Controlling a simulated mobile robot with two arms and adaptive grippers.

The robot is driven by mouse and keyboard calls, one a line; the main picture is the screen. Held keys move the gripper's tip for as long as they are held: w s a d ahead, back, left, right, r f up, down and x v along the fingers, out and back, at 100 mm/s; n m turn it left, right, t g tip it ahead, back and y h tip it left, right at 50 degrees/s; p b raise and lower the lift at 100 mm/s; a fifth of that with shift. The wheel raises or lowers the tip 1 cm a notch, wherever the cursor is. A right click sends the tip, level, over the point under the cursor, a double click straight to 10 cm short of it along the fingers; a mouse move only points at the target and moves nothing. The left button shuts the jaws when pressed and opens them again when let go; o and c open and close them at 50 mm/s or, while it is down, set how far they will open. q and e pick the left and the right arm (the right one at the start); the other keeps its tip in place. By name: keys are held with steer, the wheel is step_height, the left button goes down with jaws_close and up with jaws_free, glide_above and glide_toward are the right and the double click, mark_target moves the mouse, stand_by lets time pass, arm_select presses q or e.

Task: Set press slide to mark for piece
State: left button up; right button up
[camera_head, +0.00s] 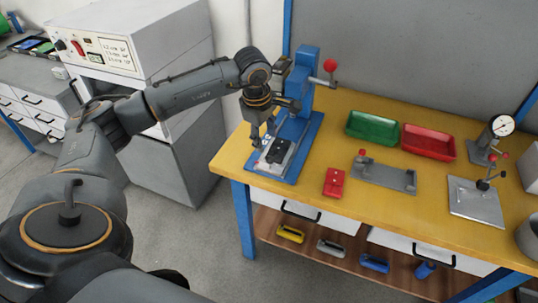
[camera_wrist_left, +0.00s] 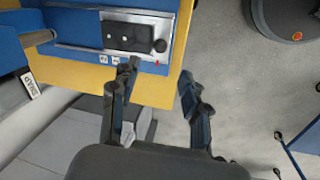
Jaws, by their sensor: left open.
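The blue press (camera_head: 303,75) stands at the left end of the yellow table, with a red-knobbed lever. On its blue base lies a metal rail carrying a black slide block (camera_head: 278,152); the block also shows in the left wrist view (camera_wrist_left: 128,37), with a round black knob (camera_wrist_left: 160,46) at its right end. Small red and blue marks show on the rail's near edge. My left gripper (camera_head: 263,136) is open and empty, its fingers (camera_wrist_left: 158,76) apart just short of the knob end. It partly covers the rail in the head view. My right gripper is not seen.
A red block (camera_head: 334,182), a grey fixture (camera_head: 385,177), green tray (camera_head: 373,128) and red tray (camera_head: 428,142) lie right of the press. A dial gauge (camera_head: 501,126) and a clamp plate (camera_head: 475,203) stand farther right. A grey cabinet (camera_head: 175,150) is left of the table.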

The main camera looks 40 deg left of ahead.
mark_target(269, 157)
arm_select(q)
steer(key=f, duration=0.3)
steer(key=w+f+p, duration=0.1)
steer(key=f, duration=0.5)
steer(key=shift+w+f, duration=0.2)
steer(key=shift+w, duration=0.2)
jaws_close()
